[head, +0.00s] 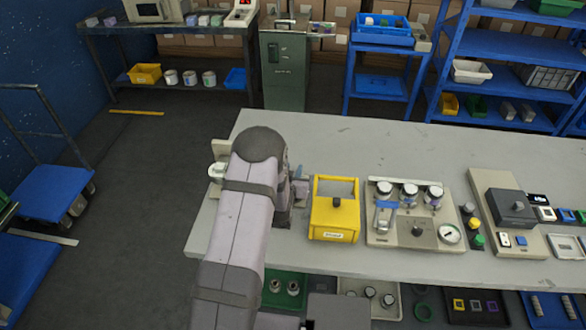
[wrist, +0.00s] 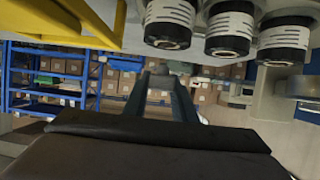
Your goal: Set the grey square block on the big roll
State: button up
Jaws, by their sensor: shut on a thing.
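My gripper (wrist: 162,92) shows in the wrist view as two dark blue-grey fingers, with the grey square block (wrist: 161,70) small and dark between their tips. In the head view my arm covers most of the area around the gripper, and I cannot make out the block there. A white rounded thing (head: 218,171), perhaps the big roll, shows just left of my arm at the table's left end. It is partly hidden, so I cannot tell for sure. The held block appears apart from it.
A yellow open-framed box (head: 333,221) stands right of my arm; its frame also shows in the wrist view (wrist: 62,18). Beside it is a panel (head: 418,232) with three jars and a gauge. A dark box (head: 511,207) sits further right. The table's back is clear.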

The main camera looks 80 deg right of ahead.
jog(key=shift+f+b, duration=1.25)
jog(key=shift+f, duration=0.45)
jog(key=o, duration=1.1)
jog(key=shift+a, duration=0.1)
jog(key=b+v, duration=0.2)
jog(key=v, duration=0.5)
jog(key=shift+r, duration=0.1)
